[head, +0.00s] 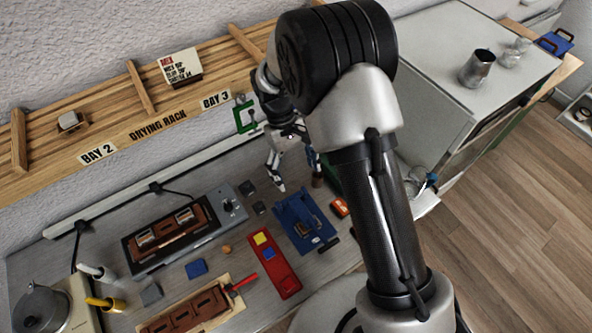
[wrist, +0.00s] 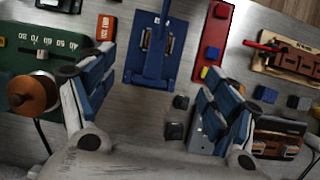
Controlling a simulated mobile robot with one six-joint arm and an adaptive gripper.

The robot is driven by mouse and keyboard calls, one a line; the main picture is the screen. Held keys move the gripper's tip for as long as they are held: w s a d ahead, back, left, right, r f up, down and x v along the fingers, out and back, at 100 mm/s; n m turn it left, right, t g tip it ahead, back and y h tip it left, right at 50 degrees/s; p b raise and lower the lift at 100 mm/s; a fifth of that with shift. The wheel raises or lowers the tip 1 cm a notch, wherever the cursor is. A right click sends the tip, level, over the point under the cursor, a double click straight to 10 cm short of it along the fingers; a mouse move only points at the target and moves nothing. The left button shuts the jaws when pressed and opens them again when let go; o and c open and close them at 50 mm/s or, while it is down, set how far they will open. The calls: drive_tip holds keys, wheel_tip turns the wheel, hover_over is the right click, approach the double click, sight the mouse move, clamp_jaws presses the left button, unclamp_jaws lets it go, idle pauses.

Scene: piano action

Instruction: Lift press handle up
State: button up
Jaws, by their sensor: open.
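The blue press (head: 296,212) stands on the bench, right of the red tray, in the head view. In the wrist view the press (wrist: 136,62) is at top centre. Its blue handle (wrist: 161,32) runs along the middle of the base toward the picture's top edge; how high it stands is hard to judge. My gripper (head: 298,184) is above the bench, behind the press in the head view. In the wrist view my gripper (wrist: 152,95) has its blue-padded fingers wide apart, with nothing between them and apart from the handle. My arm hides some of the bench right of the press.
A red tray (head: 284,284) with yellow and blue blocks is beside the press. A small orange device (head: 340,207) sits on its other side. A green numbered scale (wrist: 22,62) with a copper-coloured knob (wrist: 32,93) is left in the wrist view. Small dark blocks (wrist: 175,131) lie nearby.

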drive_tip(key=v, duration=1.1)
drive_tip(key=shift+r, duration=0.4)
drive_tip(key=shift+w, duration=0.1)
